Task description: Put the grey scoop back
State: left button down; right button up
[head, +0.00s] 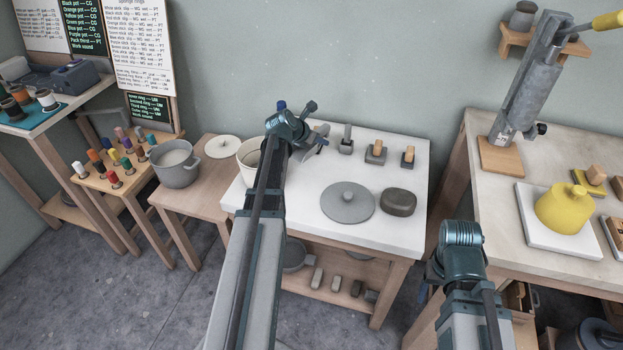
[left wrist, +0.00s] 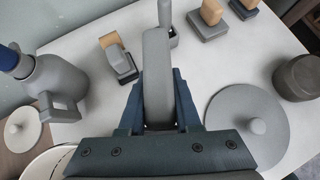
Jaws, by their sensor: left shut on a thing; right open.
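My left gripper (head: 290,126) is over the back left part of the white-topped table (head: 300,215). In the left wrist view it (left wrist: 158,112) is shut on a long, rounded grey piece, which I take for the grey scoop (left wrist: 157,70). The scoop points away from the wrist; its lower end is hidden between the jaws. In the head view my gripper and arm hide most of it. A small grey holder with an upright part (head: 346,140) stands to the right of the gripper. My right gripper (head: 462,240) is open and empty, in front of the right-hand table.
Wooden-topped grey blocks (head: 375,152), a round grey lid (head: 347,202) and a dark grey pot (head: 398,202) stand on the white table. A grey jug (left wrist: 55,80) is left of my left gripper. A cream pot (head: 247,153) is at the table's left edge.

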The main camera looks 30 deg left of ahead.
aim_at(298, 157)
pick_arm(q)
jog(key=shift+f+b, duration=4.95)
jog(key=shift+f, duration=0.05)
jog(key=shift+f, duration=0.1)
jog(key=shift+f+b, duration=0.45)
jog(key=shift+b, duration=0.2)
jog(key=c, duration=0.6)
grip_release()
jog(key=shift+s+d, duration=0.1)
jog(key=shift+r, duration=0.15)
jog(key=shift+r+p, duration=0.25)
jog(key=shift+p, duration=0.2)
jog(key=p+v, duration=0.7)
jog(key=v, duration=0.3)
jog(key=shift+s+r+p, duration=0.1)
jog(key=shift+r+p, duration=0.25)
jog(key=shift+r, duration=0.15)
jog(key=shift+s+r+p, duration=0.4)
jog(key=shift+s, duration=0.15)
